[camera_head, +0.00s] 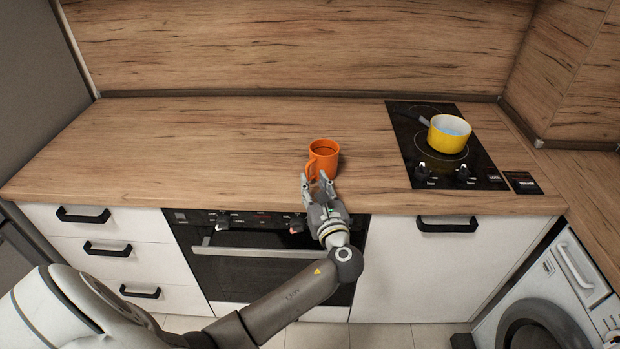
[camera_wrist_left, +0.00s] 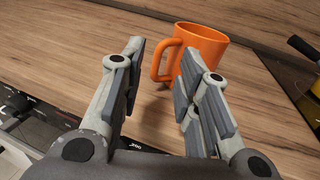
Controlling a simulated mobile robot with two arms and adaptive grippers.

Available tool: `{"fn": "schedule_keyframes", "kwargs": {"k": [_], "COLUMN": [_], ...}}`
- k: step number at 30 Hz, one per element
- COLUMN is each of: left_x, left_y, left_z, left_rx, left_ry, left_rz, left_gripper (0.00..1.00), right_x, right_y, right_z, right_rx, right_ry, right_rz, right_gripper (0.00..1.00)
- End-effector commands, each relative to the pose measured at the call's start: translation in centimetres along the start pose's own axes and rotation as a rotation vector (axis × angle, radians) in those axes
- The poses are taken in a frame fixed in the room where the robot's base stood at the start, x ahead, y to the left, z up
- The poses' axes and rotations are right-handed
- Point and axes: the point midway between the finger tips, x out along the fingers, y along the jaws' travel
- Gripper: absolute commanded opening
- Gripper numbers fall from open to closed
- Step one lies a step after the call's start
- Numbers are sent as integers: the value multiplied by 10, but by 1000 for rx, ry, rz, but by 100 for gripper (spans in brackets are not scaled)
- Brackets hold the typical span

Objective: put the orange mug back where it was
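The orange mug (camera_head: 324,156) stands upright on the wooden countertop, left of the hob. Its handle faces left and toward me. My left gripper (camera_head: 318,182) is just in front of the mug at the counter's front edge. In the left wrist view the gripper (camera_wrist_left: 156,85) is open, with its two fingers well apart and nothing held between them. The mug (camera_wrist_left: 206,54) shows just beyond the fingers there, its handle near the gap between them and its lower body partly hidden by the right finger. My right gripper is not in view.
A yellow pan (camera_head: 448,134) sits on the black hob (camera_head: 415,150) to the right. The wooden countertop (camera_head: 180,150) is clear to the left of the mug. The splashback (camera_head: 300,45) closes off the back. An oven and drawers are below the front edge.

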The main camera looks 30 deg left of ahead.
Motion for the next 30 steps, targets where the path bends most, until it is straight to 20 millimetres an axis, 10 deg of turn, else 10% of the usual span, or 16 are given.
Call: {"fn": "schedule_keyframes", "kwargs": {"k": [9,21,26,30], "left_x": [-53,-60,-60,-84], "left_y": [0,-1,-7,7], "left_z": [-2,-10,-93,-227], "left_rx": [-1,-5,-85,-277], "left_ry": [2,17,191,502], "left_rz": [0,-7,-67,-67], "left_gripper": [31,31,31,31], "right_x": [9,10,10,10], "right_y": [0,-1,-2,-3], "right_z": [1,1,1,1], "right_rx": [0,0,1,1], "right_ry": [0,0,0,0], "right_rz": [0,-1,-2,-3], "right_gripper": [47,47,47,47]}}
